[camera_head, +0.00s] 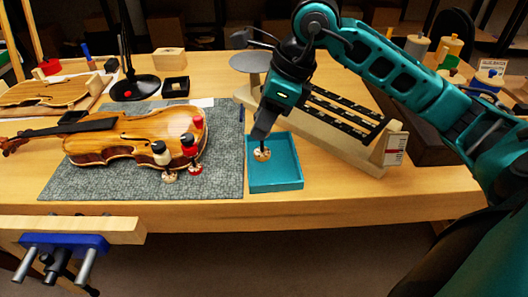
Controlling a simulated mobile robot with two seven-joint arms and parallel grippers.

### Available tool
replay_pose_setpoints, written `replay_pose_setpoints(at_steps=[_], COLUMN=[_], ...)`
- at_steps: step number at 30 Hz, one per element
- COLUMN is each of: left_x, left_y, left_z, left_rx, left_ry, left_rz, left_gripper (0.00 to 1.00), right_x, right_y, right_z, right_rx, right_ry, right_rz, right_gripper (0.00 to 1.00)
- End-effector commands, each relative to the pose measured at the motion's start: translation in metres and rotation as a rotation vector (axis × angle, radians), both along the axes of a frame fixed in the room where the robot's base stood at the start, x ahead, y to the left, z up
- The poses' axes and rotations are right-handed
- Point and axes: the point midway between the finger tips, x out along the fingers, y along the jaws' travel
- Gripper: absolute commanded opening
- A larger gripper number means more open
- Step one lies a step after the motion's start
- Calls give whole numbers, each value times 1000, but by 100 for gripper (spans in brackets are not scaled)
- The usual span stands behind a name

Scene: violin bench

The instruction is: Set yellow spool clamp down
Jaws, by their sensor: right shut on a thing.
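My right gripper (262,134) points down over the teal tray (274,188) and is shut on a spool clamp. Only the clamp's pale round lower disc (262,155) and a short dark stem show below the fingers. The fingers hide its upper part, so I cannot see its yellow colour. The disc is within the tray's outline, near its left wall; I cannot tell whether it touches the floor. My left gripper is not in view.
A violin (130,140) lies on a grey mat (90,185) left of the tray, with red and white-topped spool clamps at its right end. A wooden holder with black rails (335,112) stands behind the tray. A blue vise (65,244) is at the front left.

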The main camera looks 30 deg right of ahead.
Motion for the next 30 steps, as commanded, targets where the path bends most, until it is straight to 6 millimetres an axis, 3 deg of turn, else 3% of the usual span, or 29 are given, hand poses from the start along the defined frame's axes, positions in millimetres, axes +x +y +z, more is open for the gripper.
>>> replay_pose_setpoints(at_steps=[3, 10, 18, 29, 30], left_x=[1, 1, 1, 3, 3], left_y=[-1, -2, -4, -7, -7], left_z=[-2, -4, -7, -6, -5], left_rx=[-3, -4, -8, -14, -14], left_ry=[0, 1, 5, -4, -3], left_rz=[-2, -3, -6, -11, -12], left_gripper=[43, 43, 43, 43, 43], right_x=[-1, 0, 0, 0, 0], right_y=[0, 0, 0, 0, 0], right_z=[-23, -38, -74, -79, -78], right_rx=[0, 0, 0, 1, 1], right_ry=[3, 2, 2, -1, -1], right_rz=[1, -1, 1, 1, 1], right_gripper=[3, 3, 3, 3, 36])
